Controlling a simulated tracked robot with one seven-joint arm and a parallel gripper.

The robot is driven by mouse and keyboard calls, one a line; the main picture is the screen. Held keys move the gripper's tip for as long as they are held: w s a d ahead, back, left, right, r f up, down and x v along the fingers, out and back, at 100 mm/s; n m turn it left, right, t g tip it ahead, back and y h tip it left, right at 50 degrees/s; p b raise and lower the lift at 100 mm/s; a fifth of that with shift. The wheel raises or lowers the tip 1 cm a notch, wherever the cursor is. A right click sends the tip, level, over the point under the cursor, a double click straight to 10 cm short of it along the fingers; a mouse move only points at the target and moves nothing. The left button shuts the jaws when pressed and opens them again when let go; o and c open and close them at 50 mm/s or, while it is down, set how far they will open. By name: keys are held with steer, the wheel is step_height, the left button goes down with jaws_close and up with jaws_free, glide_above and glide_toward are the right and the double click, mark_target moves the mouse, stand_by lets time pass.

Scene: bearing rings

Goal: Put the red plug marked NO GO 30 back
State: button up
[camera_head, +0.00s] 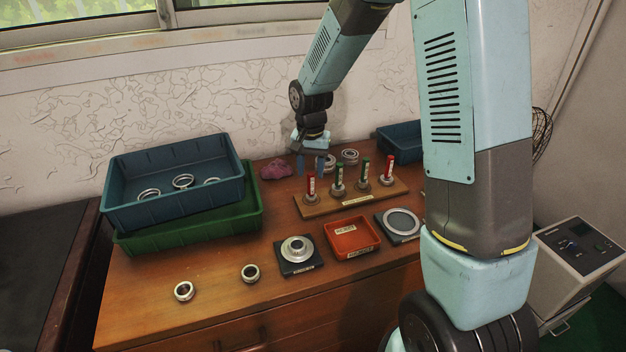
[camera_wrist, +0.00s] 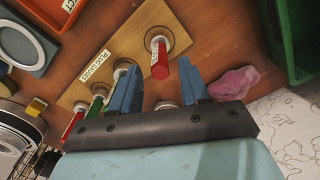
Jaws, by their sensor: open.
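A wooden rack (camera_head: 335,207) holds a row of upright plugs, red at both ends and green between. The left red plug (camera_head: 311,186) stands in the rack; its white label is too small to read. It also shows in the wrist view (camera_wrist: 159,62), in line with the gap between my fingers. The right red plug (camera_head: 387,170) stands at the other end, so I cannot tell which is NO GO 30. The green plugs (camera_head: 338,176) (camera_head: 363,172) stand between them. My gripper (camera_head: 311,170) is open, pointing down just behind and above the left red plug, holding nothing.
A blue bin (camera_head: 175,208) with rings sits on a green bin (camera_head: 190,234) at left. A pink cloth (camera_head: 276,170) and rings (camera_head: 349,156) lie behind the rack. In front are a red tray (camera_head: 352,251), a flanged part (camera_head: 297,249) and a ring (camera_head: 402,222) on plates.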

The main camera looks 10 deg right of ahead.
step_height(320, 180, up, 7)
steer(key=shift+d, duration=0.1)
steer(key=s+d+r+n+t, duration=0.1)
steer(key=s+d+r, duration=0.3)
steer(key=s, duration=0.4)
steer(key=s+d+r+n+t, duration=0.1)
steer(key=s+d+r+t, duration=0.1)
steer(key=s+d+r, duration=0.3)
steer(key=s+d+r+n+t, duration=0.1)
steer(key=s+d+r, duration=0.4)
steer(key=s, duration=0.8)
step_height(320, 180, up, 4)
steer(key=shift+s+f+n+t, duration=0.25)
steer(key=shift+n+t, duration=0.15)
steer(key=shift+t, duration=0.4)
steer(key=shift+a, duration=0.1)
steer(key=shift+c, duration=0.3)
